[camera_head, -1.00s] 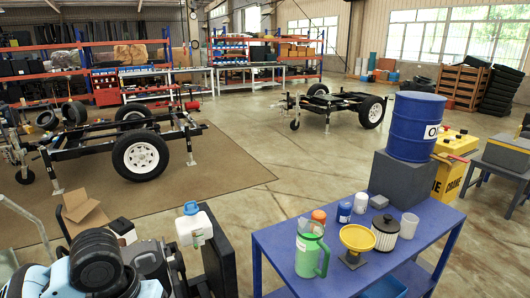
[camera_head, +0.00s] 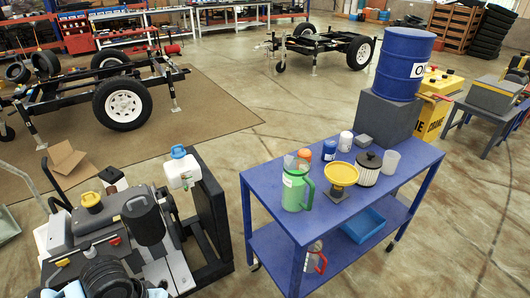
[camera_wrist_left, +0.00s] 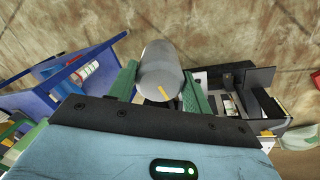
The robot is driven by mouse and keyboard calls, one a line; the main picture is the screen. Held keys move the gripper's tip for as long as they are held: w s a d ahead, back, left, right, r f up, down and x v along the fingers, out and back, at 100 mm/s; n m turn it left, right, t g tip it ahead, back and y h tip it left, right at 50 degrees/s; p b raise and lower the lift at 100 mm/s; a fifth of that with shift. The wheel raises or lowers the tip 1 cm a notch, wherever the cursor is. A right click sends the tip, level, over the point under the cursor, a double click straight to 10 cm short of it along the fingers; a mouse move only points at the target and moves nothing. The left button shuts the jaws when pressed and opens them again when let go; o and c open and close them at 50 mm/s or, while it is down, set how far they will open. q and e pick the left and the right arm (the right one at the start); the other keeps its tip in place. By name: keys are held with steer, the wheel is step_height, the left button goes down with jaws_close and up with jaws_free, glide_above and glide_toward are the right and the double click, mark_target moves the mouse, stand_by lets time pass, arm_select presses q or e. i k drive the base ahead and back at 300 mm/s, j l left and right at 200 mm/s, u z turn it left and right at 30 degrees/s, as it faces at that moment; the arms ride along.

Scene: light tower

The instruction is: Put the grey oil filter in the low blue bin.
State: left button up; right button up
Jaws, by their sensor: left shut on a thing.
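The grey oil filter (camera_wrist_left: 161,72) is a grey cylinder with a small yellow mark. In the left wrist view it sits between the green fingers of my left gripper (camera_wrist_left: 160,88), which is shut on it, above the floor. The low blue bin (camera_head: 363,225) is a shallow light-blue tray on the lower shelf of the blue table (camera_head: 268,180); no contents can be made out in it. In the left wrist view the table (camera_wrist_left: 55,95) is at left. The held filter cannot be made out in the head view. My right gripper is not in view.
The table top holds a green jug (camera_head: 297,187), a yellow dish (camera_head: 342,173), a ribbed black-lidded jar (camera_head: 367,167) and several small containers. A machine (camera_head: 130,225) stands left of the table, with floor between.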

mark_target(356, 220)
steer(key=i+l, duration=0.1)
steer(key=l, duration=0.3)
steer(key=i+l, duration=0.1)
steer(key=l, duration=0.25)
steer(key=i+l, duration=0.1)
steer(key=l, duration=0.3)
steer(key=i+l+z, duration=0.1)
steer(key=l, duration=0.25)
steer(key=i+l, duration=0.15)
steer(key=l, duration=0.2)
steer(key=i+l, duration=0.1)
steer(key=l, duration=0.3)
steer(key=i+l, duration=0.15)
steer(key=l, duration=0.2)
steer(key=z, duration=0.05)
